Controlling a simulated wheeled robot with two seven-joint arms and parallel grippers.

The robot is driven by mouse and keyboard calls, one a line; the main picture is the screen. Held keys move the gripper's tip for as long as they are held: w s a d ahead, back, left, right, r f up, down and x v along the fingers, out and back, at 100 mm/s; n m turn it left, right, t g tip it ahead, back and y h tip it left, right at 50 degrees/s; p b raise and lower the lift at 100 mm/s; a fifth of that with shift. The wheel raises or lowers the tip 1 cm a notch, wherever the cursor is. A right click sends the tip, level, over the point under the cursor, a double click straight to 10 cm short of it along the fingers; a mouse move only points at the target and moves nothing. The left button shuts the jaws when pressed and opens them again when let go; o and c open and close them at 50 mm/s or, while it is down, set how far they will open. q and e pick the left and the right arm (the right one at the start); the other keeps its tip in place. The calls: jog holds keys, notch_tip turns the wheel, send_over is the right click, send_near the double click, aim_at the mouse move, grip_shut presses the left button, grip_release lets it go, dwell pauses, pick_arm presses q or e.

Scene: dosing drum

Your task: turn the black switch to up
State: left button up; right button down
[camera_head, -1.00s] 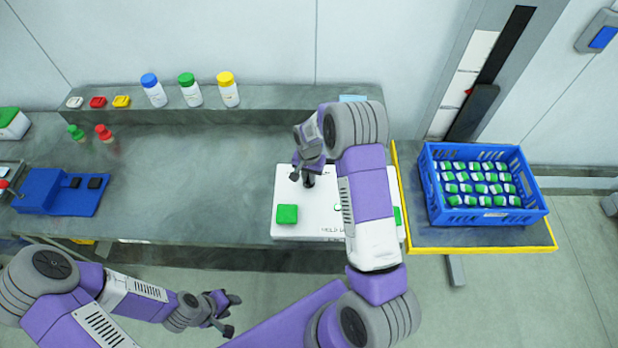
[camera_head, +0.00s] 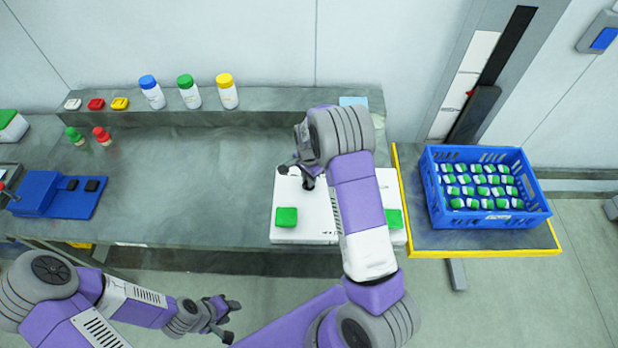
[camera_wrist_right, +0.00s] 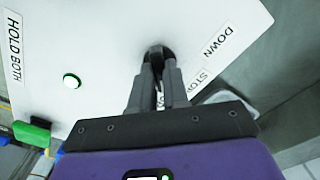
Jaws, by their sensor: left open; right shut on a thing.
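The black switch (camera_wrist_right: 158,50) is a dark knob on the white control panel (camera_wrist_right: 110,30). In the right wrist view, my right gripper (camera_wrist_right: 158,62) is shut on the knob, its fingers hiding part of it. The printed words DOWN and STOP lie to the right of the knob; no UP label is readable. In the head view my right gripper (camera_head: 302,176) reaches down to the panel (camera_head: 300,237), and its arm covers much of the panel. My left gripper (camera_head: 222,318) is open and empty, low in front of the bench.
A blue crate (camera_head: 490,222) of green-and-white items stands to the right. Bottles line the back shelf (camera_head: 320,117). The bench middle is clear.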

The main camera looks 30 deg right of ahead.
jog(key=c, duration=1.1)
grip_release()
notch_tip(320, 180, up, 8)
jog(key=shift+f, duration=0.2)
